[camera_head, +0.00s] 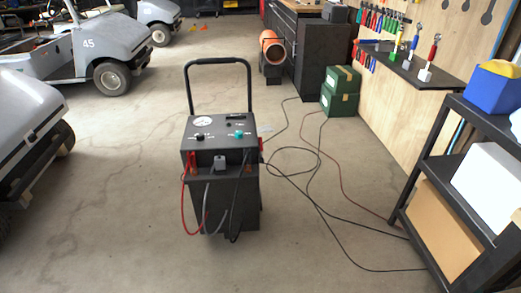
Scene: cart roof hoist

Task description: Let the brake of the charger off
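The charger (220,185) is a dark box-shaped unit standing upright on the concrete floor near the middle of the view. A black loop handle (218,62) rises from its back. Its top panel carries a round white gauge (204,121), a black knob and a teal knob (239,134). Red and black cables with clamps hang on its front. I cannot make out its brake or wheels. Neither of my grippers is in view.
Cables (318,190) lie looped on the floor to the charger's right. A black shelf (440,190) with boxes stands at the right. Green boxes (340,91) sit by the tool wall. Grey carts (105,50) stand at the left. The floor around the charger's left is clear.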

